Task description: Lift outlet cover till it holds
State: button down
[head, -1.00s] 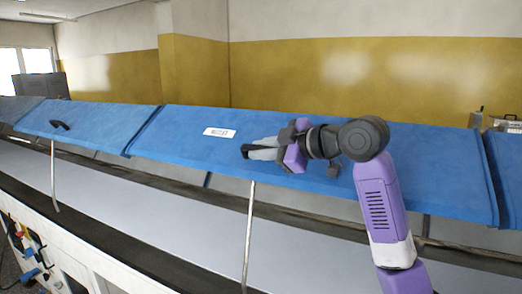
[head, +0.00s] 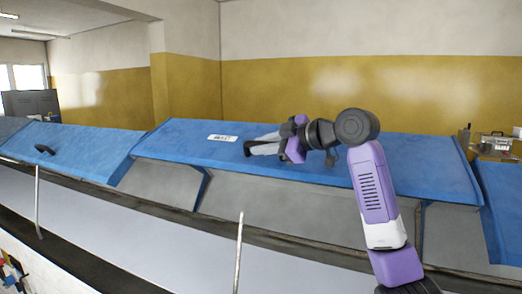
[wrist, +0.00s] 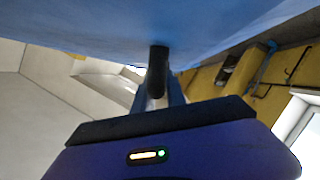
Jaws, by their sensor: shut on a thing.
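The outlet cover (head: 330,152) is a long blue lid with a white label (head: 222,138) on its top. In the head view it is tilted up, its front edge higher than the neighbouring lids, and grey inner surface shows beneath it. My gripper (head: 260,146) is shut on the cover's dark handle (head: 247,149), just right of the label. The fingers partly hide the handle. In the wrist view the handle (wrist: 157,70) stands out from the blue underside-lit face of the cover (wrist: 215,28), between my fingers.
A closed blue lid (head: 75,145) with a dark handle lies to the left, and another blue lid (head: 500,205) to the right. A thin upright metal rod (head: 239,250) stands in front, with another (head: 38,205) further left. A metal box (head: 493,146) sits behind at right.

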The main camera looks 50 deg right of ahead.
jog(key=shift+d, duration=0.1)
jog(key=c, duration=1.4)
grip_release()
jog(key=shift+o, duration=0.2)
jog(key=shift+s, duration=0.1)
jog(key=b+v, duration=0.2)
jog(key=v, duration=0.5)
jog(key=shift+s, duration=0.3)
jog(key=shift+r, duration=0.1)
